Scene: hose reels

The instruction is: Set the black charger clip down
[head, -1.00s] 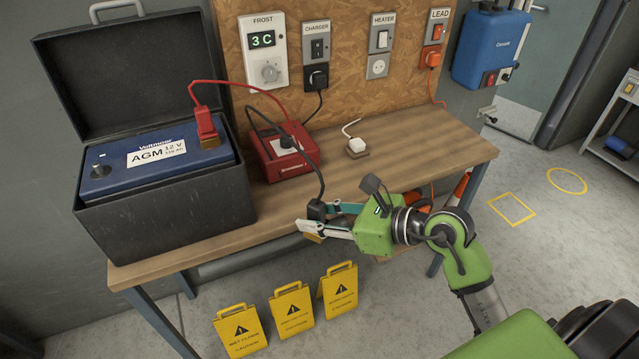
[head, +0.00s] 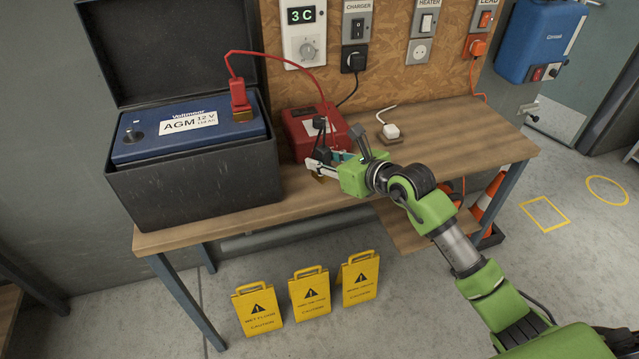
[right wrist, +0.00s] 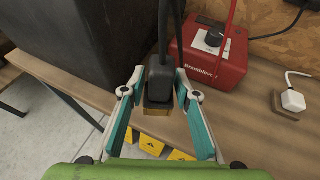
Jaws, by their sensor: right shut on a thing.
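My right gripper (head: 322,168) is shut on the black charger clip (head: 321,152), just in front of the red charger (head: 310,130) over the wooden bench (head: 450,160). In the right wrist view the black clip (right wrist: 159,84) sits between the teal finger pads, its brass jaws (right wrist: 156,111) pointing down and its black cable running up. Whether the clip touches the bench I cannot tell. The red clip (head: 238,92) is on the right end of the blue battery (head: 180,148); the bare post (head: 133,134) is at the left. My left gripper is not in view.
The black battery box (head: 205,190) with its open lid stands left of the charger. A white plug (head: 390,131) lies on a small block to the right. Bench top farther right is clear. Several yellow floor signs (head: 310,290) stand below the front edge.

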